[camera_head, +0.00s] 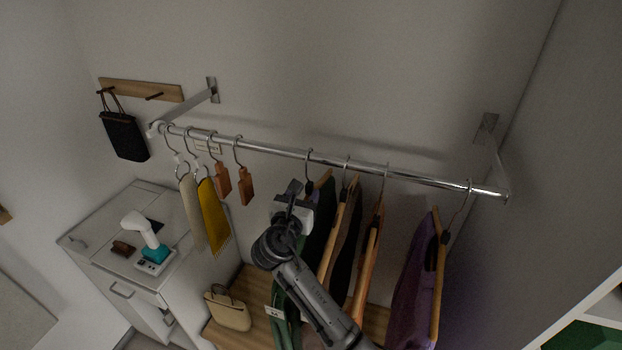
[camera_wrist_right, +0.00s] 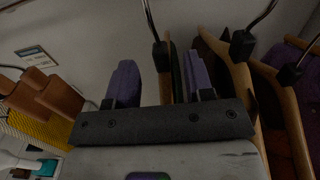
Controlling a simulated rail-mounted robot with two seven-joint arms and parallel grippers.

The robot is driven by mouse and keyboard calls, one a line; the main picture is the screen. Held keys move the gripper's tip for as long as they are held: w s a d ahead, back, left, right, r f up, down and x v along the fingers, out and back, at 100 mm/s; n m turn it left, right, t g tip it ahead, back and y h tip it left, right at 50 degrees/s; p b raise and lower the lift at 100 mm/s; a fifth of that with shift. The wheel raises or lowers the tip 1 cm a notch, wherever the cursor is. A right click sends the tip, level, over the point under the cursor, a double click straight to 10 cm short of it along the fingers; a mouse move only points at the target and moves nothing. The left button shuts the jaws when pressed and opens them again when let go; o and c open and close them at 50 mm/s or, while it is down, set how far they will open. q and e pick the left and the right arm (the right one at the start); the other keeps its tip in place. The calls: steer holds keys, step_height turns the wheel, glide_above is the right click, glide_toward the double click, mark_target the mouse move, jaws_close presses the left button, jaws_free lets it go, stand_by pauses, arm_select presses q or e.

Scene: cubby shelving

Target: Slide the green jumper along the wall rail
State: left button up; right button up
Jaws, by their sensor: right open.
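The green jumper (camera_head: 319,224) hangs on a wooden hanger near the middle of the wall rail (camera_head: 340,165). My right arm covers much of it in the head view. My right gripper (camera_head: 302,189) is just below the rail, at the top of this hanger. In the right wrist view the open fingers (camera_wrist_right: 161,82) are spread, with the hanger's black collar (camera_wrist_right: 160,56) and a dark green strip of jumper (camera_wrist_right: 178,72) showing between them. Whether the fingers reach around the hanger I cannot tell. My left gripper is not in view.
Several wooden hangers with dark and brown clothes (camera_head: 369,250) hang close right of the jumper, then a purple garment (camera_head: 413,265). Trousers and a yellow cloth (camera_head: 212,215) hang left, near orange wooden pieces (camera_head: 246,186). Bare rail lies between these and the jumper. A white cabinet (camera_head: 105,245) stands left.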

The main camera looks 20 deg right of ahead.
mark_target(311, 182)
steer(key=shift+p+x, duration=0.55)
steer(key=shift+x, duration=2.55)
jaws_close()
